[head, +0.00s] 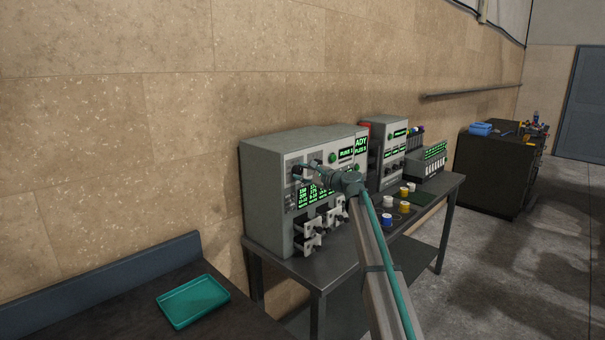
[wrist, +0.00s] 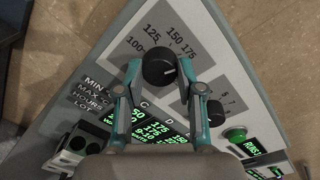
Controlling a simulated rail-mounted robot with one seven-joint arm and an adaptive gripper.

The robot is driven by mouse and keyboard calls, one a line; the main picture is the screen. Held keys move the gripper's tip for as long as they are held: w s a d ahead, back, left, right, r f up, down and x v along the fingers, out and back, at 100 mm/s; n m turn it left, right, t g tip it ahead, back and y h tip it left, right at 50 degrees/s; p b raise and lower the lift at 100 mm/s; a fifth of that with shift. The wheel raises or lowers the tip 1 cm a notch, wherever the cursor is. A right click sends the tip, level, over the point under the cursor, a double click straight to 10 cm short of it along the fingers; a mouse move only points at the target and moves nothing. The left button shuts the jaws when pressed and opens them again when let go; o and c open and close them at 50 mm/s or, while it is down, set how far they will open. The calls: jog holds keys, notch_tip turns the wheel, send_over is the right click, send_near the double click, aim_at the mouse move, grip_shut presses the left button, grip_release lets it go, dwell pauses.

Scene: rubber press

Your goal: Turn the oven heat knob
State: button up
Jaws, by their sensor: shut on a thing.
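The oven heat knob (wrist: 158,67) is a round black knob on the grey front panel of the oven (head: 270,185). Printed numbers 100, 125, 150 and 175 curve around it. My gripper (wrist: 160,74) has one teal fingertip on each side of the knob and is shut on it. A small pale mark shows on the knob, but its exact setting is hard to read. In the head view my gripper (head: 303,172) is at the upper left of the oven front, and it hides the knob there.
A smaller black knob (wrist: 216,112) and a green button (wrist: 235,133) sit close by on the panel. Black-handled drawers (head: 308,242) are below. Several white and yellow containers (head: 389,202) stand on the bench to the right. A teal tray (head: 193,300) lies at front left.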

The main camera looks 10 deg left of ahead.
jog(key=o, duration=1.2)
jog(key=shift+c, duration=0.2)
jog(key=v, duration=1.2)
